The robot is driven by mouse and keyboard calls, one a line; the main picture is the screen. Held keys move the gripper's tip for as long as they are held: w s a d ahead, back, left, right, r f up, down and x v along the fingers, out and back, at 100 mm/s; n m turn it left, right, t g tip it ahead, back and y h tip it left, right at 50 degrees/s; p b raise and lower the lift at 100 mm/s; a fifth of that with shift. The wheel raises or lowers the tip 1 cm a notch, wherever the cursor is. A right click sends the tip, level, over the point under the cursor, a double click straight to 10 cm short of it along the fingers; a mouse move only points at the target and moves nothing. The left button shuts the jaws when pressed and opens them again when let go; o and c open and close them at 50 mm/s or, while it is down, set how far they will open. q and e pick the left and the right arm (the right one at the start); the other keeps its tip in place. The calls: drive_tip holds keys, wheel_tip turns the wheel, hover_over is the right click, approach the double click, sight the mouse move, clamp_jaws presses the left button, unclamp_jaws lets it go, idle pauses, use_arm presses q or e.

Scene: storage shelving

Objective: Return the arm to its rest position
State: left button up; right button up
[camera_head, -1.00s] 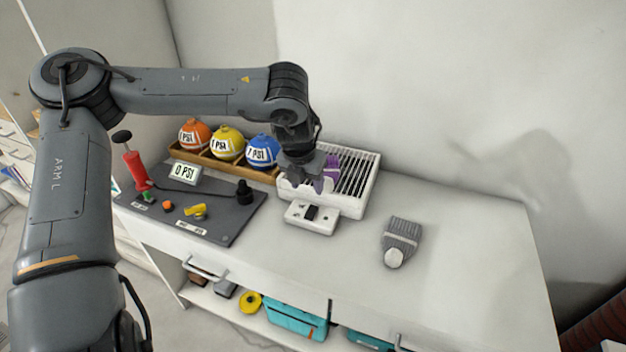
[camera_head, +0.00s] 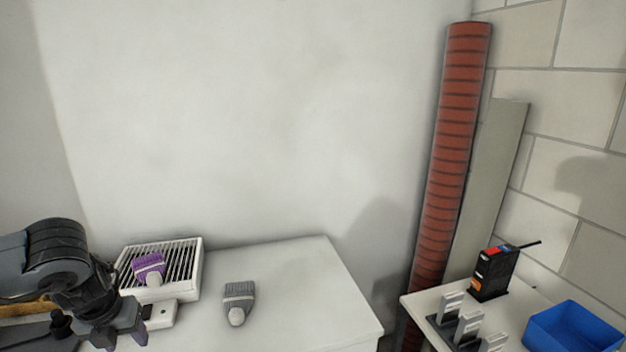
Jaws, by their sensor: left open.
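My left arm comes in from the lower left of the head view. Its gripper (camera_head: 125,338) points down near the front of the white slatted box, with its fingers apart and nothing seen between them. A purple brush (camera_head: 150,268) with a pale end lies on the slats of the white box (camera_head: 188,262), apart from the gripper. A grey brush (camera_head: 238,300) lies on the white cabinet top to the right. My right arm is not in view.
The white cabinet top (camera_head: 300,290) is clear right of the grey brush. A red ribbed pipe (camera_head: 455,150) stands in the corner beside a grey board (camera_head: 492,190). At right, another table holds a black device (camera_head: 493,275), grey blocks (camera_head: 467,328) and a blue bin (camera_head: 572,330).

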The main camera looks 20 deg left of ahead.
use_arm(q)
drive_tip(key=s+d+f+n+h, duration=0.1)
drive_tip(key=s+d+f+h, duration=0.2)
drive_tip(key=d+f, duration=0.35)
drive_tip(key=s+d+f+n+h+p, duration=0.1)
drive_tip(key=s+d+f+h, duration=0.15)
drive_tip(key=f, duration=0.65)
drive_tip(key=s+d+f+n+h, duration=0.1)
drive_tip(key=s+d+f+h, duration=0.15)
drive_tip(key=d+f, duration=0.35)
drive_tip(key=w+d+f+n+t+p, duration=0.1)
drive_tip(key=d+f+n+t, duration=0.2)
drive_tip(key=d+n+t, duration=1.05)
drive_tip(key=s+r+n+g+y+p, duration=0.3)
drive_tip(key=s+n+g+y, duration=0.4)
drive_tip(key=n+g, duration=0.4)
wheel_tip(320, 180, up, 36)
drive_tip(key=m+g+h+p, duration=0.1)
drive_tip(key=p, duration=3.4)
drive_tip(key=shift+s+a+f, duration=0.2)
drive_tip(key=shift+a, duration=0.05)
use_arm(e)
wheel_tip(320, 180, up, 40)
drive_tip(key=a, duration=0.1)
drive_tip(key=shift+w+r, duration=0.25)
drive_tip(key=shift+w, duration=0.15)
